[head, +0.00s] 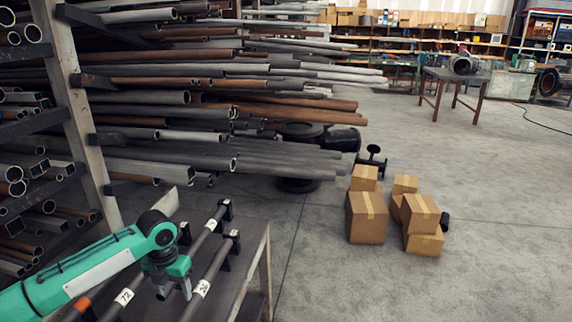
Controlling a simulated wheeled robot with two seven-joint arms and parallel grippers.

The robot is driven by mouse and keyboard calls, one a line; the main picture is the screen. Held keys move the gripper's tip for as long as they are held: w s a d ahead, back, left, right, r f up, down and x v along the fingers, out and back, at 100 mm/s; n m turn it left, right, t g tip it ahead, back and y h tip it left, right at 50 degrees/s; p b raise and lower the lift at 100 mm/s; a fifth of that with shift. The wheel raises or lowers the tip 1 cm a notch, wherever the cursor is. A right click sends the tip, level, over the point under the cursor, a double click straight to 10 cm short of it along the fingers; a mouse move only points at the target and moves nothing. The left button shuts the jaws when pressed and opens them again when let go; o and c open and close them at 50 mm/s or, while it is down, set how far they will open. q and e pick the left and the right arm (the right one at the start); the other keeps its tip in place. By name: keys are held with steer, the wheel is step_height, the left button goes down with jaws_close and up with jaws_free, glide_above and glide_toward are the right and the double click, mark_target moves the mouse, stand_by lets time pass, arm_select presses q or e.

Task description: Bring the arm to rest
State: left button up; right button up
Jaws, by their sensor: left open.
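My left arm, green with a dark wrist joint, reaches in from the left edge over a grey table (252,257). Its gripper (174,288) points down and is open, with nothing seen between its fingers. It is above the table, between two grey pipes. One pipe (203,240) carries a white label reading 72. The other pipe (218,262), to its right, has a white label that is hard to read. Both pipes rest on black holders at their far ends. Whether the fingers touch anything cannot be told. My right gripper is not in view.
A rack (80,120) full of long pipes stands at the left, with pipe ends jutting right. Several cardboard boxes (368,217) are stacked on the floor. A black flanged part (371,160) stands behind them. A workbench (455,78) is farther back. The floor at right is clear.

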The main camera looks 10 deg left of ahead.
arm_select(q)
steer(key=s+d+f+n+t+h, duration=0.1)
steer(key=s+d+f+n, duration=0.55)
steer(key=d, duration=0.25)
steer(key=s+d+f+n+t+h, duration=0.1)
steer(key=s+d+f+n, duration=0.4)
steer(key=s+d+n, duration=0.4)
steer(key=s+a+n+t+y, duration=0.1)
steer(key=s+a+n, duration=0.2)
steer(key=s+n, duration=0.6)
steer(key=s+a+n+t+y, duration=0.1)
steer(key=s+a+n, duration=0.1)
steer(key=s+n, duration=0.6)
step_height(320, 180, down, 29)
steer(key=w+n+g, duration=0.2)
steer(key=s+a+f, duration=0.2)
steer(key=s+f, duration=0.8)
steer(key=s+a+f+g, duration=0.1)
steer(key=s+f, duration=0.9)
steer(key=f, duration=0.1)
steer(key=shift+a, duration=0.35)
